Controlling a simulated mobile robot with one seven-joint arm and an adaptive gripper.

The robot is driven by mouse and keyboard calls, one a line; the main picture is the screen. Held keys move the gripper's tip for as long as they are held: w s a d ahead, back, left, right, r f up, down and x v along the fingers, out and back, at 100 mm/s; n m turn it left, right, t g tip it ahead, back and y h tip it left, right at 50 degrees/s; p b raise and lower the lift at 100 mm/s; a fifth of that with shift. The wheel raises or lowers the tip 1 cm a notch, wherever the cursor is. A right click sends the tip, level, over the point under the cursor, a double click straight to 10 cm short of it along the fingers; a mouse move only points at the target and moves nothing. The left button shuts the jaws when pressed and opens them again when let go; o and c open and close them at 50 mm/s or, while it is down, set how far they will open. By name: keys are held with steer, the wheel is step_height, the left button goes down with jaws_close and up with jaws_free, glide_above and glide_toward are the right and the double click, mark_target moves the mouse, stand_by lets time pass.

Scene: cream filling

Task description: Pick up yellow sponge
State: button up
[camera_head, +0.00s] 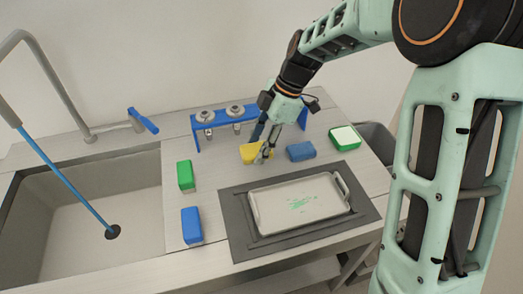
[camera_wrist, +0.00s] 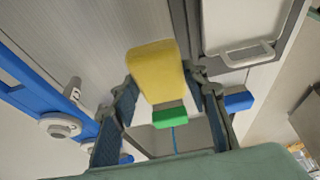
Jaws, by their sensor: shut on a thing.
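The yellow sponge (camera_head: 249,152) is at the back middle of the counter in the head view, just in front of the blue rack. My gripper (camera_head: 265,151) reaches down to it from above and is shut on it. In the wrist view the yellow sponge (camera_wrist: 157,72) sits between the two fingers of my gripper (camera_wrist: 160,95). The fingers hide part of the sponge in the head view. I cannot tell whether it touches the counter.
A blue sponge (camera_head: 300,151) lies close to the right of the gripper. A green sponge (camera_head: 186,176) and another blue sponge (camera_head: 192,225) lie by the sink (camera_head: 130,170). A tray (camera_head: 258,218) with green bits is in front; a blue rack (camera_head: 217,115) is behind.

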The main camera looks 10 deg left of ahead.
steer(key=s+r, duration=0.3)
steer(key=s, duration=0.2)
steer(key=s+a+r+b, duration=0.1)
steer(key=s+r, duration=0.2)
steer(key=s, duration=0.2)
steer(key=shift+s+a, duration=0.25)
steer(key=shift+s, duration=0.1)
steer(key=o, duration=0.3)
steer(key=c, duration=0.3)
steer(key=shift+c, duration=0.2)
